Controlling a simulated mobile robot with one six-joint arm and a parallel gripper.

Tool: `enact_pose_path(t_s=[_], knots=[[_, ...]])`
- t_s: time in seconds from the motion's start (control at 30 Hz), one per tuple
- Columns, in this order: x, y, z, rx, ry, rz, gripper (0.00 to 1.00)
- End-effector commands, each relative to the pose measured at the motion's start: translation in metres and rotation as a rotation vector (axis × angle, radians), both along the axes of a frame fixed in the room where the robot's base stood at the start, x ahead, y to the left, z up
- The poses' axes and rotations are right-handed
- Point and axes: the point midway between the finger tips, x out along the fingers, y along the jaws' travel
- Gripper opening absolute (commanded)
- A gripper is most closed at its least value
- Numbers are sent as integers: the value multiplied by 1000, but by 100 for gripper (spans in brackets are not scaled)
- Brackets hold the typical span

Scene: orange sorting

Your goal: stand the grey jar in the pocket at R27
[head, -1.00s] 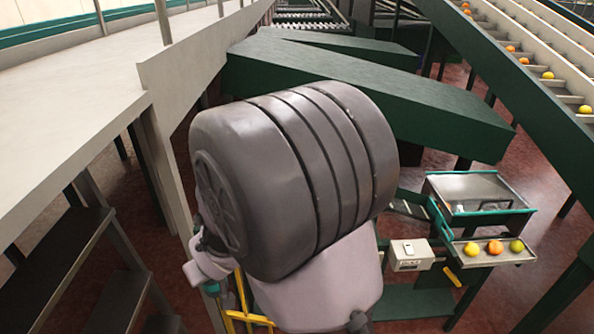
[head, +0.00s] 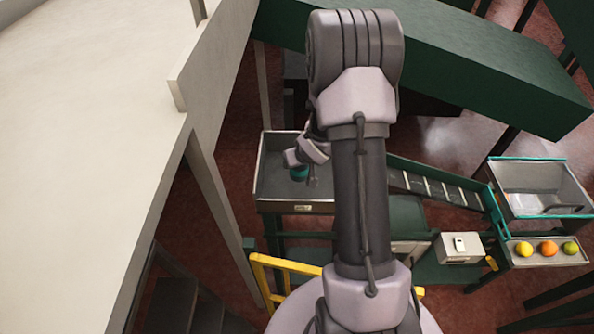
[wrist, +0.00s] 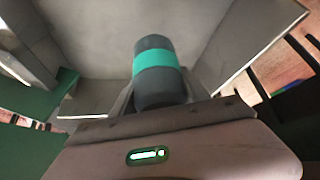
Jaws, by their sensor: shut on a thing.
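The grey jar with a teal band (wrist: 158,82) stands out in the middle of the wrist view, in front of my gripper's body. My gripper (wrist: 158,101) is shut on it; the fingers are mostly hidden. In the head view the jar's teal band (head: 299,174) shows small below my wrist, over a grey metal tray (head: 268,185). I cannot tell whether the jar touches the tray floor. The tray has a small label on its front whose text is too small to read. No pocket marked R27 can be made out.
A pale walkway (head: 90,150) fills the left. A green beam (head: 480,75) crosses behind my arm. A yellow rail (head: 290,265) stands near my base. At right are a small ramp (head: 440,187), a grey bin (head: 545,185) and a shelf with several fruits (head: 550,262).

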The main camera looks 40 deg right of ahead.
Motion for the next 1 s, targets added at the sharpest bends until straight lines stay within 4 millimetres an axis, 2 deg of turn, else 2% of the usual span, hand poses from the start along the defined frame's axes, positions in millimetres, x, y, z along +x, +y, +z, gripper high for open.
enact_pose_path(t_s=[0.03, 0.27, 0.67, 0.7, 0.77, 0.8, 1.0], knots=[[0, 0, -12, 0, 0, 0, 4], [0, 0, -52, 0, 0, 0, 4], [1, 0, -58, -2, -2, 3, 4], [1, 0, -57, -2, -2, 2, 61], [1, 0, -56, -2, -2, 2, 73], [1, 0, -56, -2, -2, 2, 75], [1, 0, -56, -2, -2, 2, 75]])
